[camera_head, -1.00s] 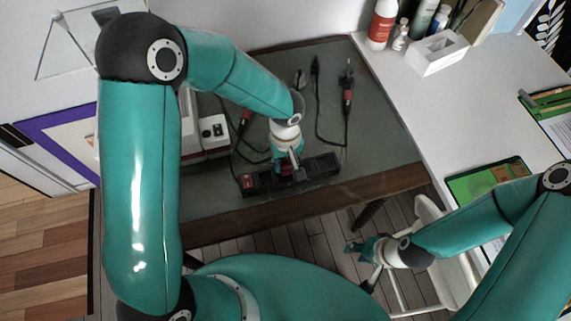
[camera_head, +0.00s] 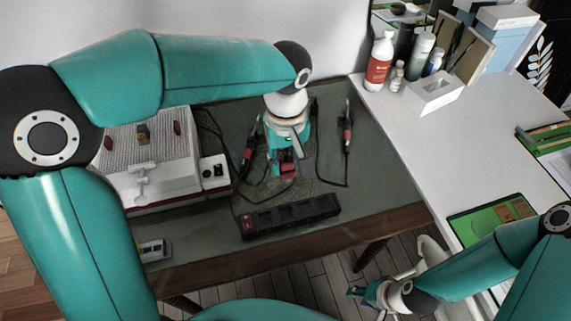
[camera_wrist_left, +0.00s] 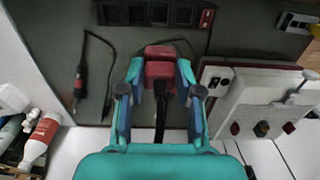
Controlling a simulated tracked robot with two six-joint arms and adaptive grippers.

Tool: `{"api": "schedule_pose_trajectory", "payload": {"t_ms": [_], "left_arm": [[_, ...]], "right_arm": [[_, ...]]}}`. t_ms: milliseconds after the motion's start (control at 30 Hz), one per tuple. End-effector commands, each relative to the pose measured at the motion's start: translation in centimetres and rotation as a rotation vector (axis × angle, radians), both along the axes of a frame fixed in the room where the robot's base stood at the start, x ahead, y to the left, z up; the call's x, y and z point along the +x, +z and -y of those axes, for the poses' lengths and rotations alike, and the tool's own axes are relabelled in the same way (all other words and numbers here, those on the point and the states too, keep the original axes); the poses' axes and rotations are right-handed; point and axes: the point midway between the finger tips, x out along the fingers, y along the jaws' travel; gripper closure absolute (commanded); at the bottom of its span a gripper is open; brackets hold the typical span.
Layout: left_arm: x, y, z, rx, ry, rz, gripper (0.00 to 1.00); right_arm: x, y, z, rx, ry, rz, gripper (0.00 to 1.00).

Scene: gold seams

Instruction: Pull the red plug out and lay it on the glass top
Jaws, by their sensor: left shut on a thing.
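My left gripper (camera_head: 287,160) is shut on the red plug (camera_head: 288,170), above the glass top (camera_head: 216,219) and behind the black power strip (camera_head: 290,215). In the left wrist view the red plug (camera_wrist_left: 160,66) sits between the fingers of my left gripper (camera_wrist_left: 158,78), with a black cord running back from it. The plug is apart from the strip, which also shows in the left wrist view (camera_wrist_left: 150,13). I cannot tell its exact height over the glass. My right gripper (camera_head: 368,293) is at the lower right, off the table; its jaws are too small to judge.
A white and red machine (camera_head: 150,165) stands on the left of the glass. Two red-and-black tools with cords lie at the back, one to the right (camera_head: 347,135). A white table (camera_head: 440,130) with bottles (camera_head: 379,62) adjoins at right. Glass in front of the strip is narrow.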

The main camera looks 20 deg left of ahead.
Motion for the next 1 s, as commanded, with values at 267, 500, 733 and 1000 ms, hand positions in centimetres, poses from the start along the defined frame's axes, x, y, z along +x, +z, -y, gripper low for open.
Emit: {"api": "schedule_pose_trajectory", "payload": {"t_ms": [267,500,733,1000], "left_arm": [[0.0,1.6,0.0,0.000,0.000,0.000,1.00],[0.0,2.8,0.0,0.000,0.000,0.001,1.00],[0.0,3.9,0.0,0.000,0.000,0.001,1.00],[0.0,4.0,0.0,0.000,0.000,0.001,1.00]], "right_arm": [[0.0,1.4,0.0,0.000,0.000,0.000,0.60],[0.0,2.3,0.0,0.000,0.000,0.000,0.60],[0.0,3.2,0.0,0.000,0.000,0.000,0.60],[0.0,3.2,0.0,0.000,0.000,0.000,0.60]]}}
